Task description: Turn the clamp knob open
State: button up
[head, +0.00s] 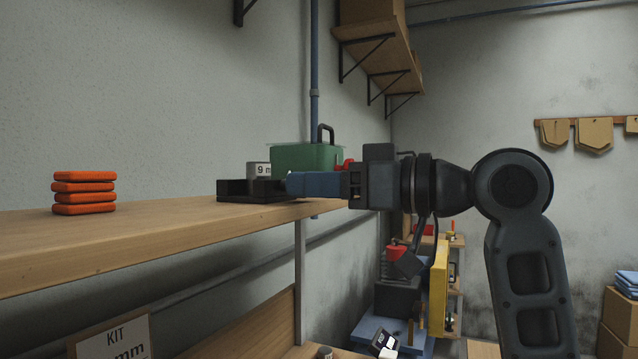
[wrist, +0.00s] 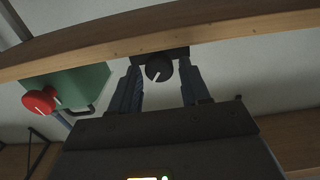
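A round black knob (wrist: 159,69) with a white pointer line shows in the wrist view, on a dark block at the shelf edge. I take it as the clamp knob. In the head view a low black fixture (head: 250,191) sits at the shelf's end, and the knob itself is hidden there. My gripper (head: 291,184) reaches in level from the right, its blue fingers close to the fixture. In the wrist view my gripper (wrist: 160,66) is open, one finger on each side of the knob, with a gap visible on both sides.
A cluttered bench (head: 372,330) stands below.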

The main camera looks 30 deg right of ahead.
jog(key=c, duration=0.8)
jog(key=shift+o, duration=0.2)
jog(key=shift+n+b, duration=1.2)
jog(key=shift+n, duration=0.4)
jog(key=o, duration=1)
jog(key=shift+o, duration=0.2)
jog(key=v, duration=0.8)
jog(key=shift+b, duration=0.35)
